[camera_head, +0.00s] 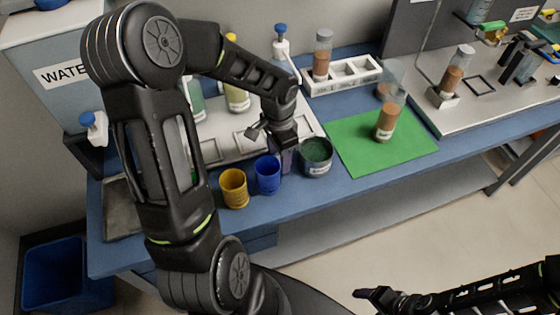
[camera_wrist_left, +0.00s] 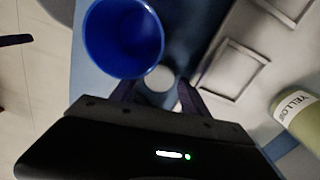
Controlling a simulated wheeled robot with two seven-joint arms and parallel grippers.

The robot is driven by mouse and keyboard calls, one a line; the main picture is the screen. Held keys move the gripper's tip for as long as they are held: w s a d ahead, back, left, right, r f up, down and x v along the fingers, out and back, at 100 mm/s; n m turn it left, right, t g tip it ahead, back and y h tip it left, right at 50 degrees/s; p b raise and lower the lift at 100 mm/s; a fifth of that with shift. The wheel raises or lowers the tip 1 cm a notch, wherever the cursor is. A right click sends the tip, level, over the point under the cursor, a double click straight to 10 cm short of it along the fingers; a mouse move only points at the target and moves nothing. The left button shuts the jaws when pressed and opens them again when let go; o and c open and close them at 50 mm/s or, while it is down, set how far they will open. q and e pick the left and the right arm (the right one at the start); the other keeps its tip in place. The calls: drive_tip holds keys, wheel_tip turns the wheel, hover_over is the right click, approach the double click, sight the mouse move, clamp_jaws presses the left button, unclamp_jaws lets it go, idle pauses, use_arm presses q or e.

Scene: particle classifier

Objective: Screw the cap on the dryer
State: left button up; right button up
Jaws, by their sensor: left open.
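Clear cylinders with brown contents stand on the bench: one (camera_head: 387,122) on a green mat, one (camera_head: 322,58) at the white rack, one (camera_head: 452,78) at the right station. I cannot tell which is the dryer, and no loose cap can be picked out with certainty. My left gripper (camera_head: 286,150) points down beside the blue cup, over a small purplish object (camera_head: 287,163) it partly hides. In the left wrist view its fingers (camera_wrist_left: 160,92) are apart, with a pale round shape (camera_wrist_left: 160,78) between or beneath them. My right gripper (camera_head: 378,296) is at the bottom, off the bench.
The white rack (camera_head: 345,78) and bottles stand behind. The green mat (camera_head: 355,160) has free room. A water tank (camera_head: 40,50) is far left.

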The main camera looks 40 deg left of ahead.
use_arm(q)
drive_tip(key=shift+f, duration=0.85)
drive_tip(key=c, duration=1.1)
drive_tip(key=shift+r, duration=0.1)
wheel_tip(320, 180, up, 18)
drive_tip(key=shift+f+b, duration=0.1)
drive_tip(key=shift+b, duration=0.25)
idle(0.3)
